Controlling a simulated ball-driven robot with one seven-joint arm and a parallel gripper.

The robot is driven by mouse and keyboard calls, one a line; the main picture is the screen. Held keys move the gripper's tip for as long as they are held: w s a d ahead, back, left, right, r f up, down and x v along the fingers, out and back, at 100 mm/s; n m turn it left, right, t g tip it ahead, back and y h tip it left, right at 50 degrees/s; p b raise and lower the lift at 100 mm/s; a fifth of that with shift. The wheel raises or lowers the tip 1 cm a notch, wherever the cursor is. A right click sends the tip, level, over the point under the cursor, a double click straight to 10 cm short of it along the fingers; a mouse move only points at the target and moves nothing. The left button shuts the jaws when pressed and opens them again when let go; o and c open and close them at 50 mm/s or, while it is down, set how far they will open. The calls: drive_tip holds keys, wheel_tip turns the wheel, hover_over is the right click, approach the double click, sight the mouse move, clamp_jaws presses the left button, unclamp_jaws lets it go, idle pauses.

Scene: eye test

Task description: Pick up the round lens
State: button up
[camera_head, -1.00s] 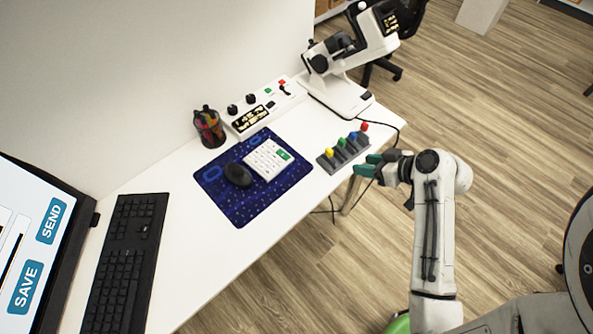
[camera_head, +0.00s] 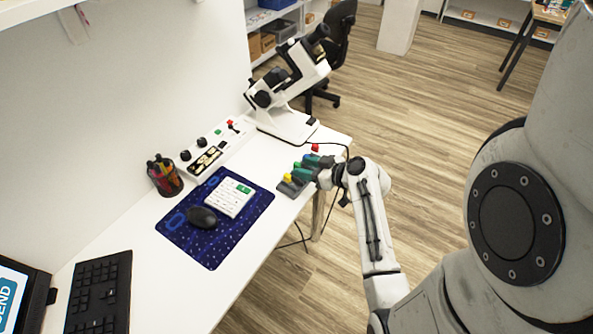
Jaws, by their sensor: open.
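A small dark grey rack (camera_head: 284,189) stands at the right edge of the white desk. It holds small pieces with coloured tops, among them a yellow one (camera_head: 287,177) and a red one (camera_head: 315,147). I cannot tell which of these, if any, is the round lens; no plain round lens can be made out. My gripper (camera_head: 304,169) is open, its teal fingers at the rack among the coloured tops. It hides part of the rack, and I cannot tell whether the fingers touch a piece.
A white optical instrument (camera_head: 284,122) stands behind the rack. Floor lies open right of the desk.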

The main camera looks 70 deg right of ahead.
sight(300, 166)
drive_tip(key=shift+p+x, duration=0.35)
drive_tip(key=shift+x, duration=1.55)
drive_tip(key=shift+w+r, duration=0.1)
drive_tip(key=shift+r, duration=0.05)
drive_tip(key=shift+c, duration=0.4)
drive_tip(key=shift+a, duration=0.1)
clamp_jaws()
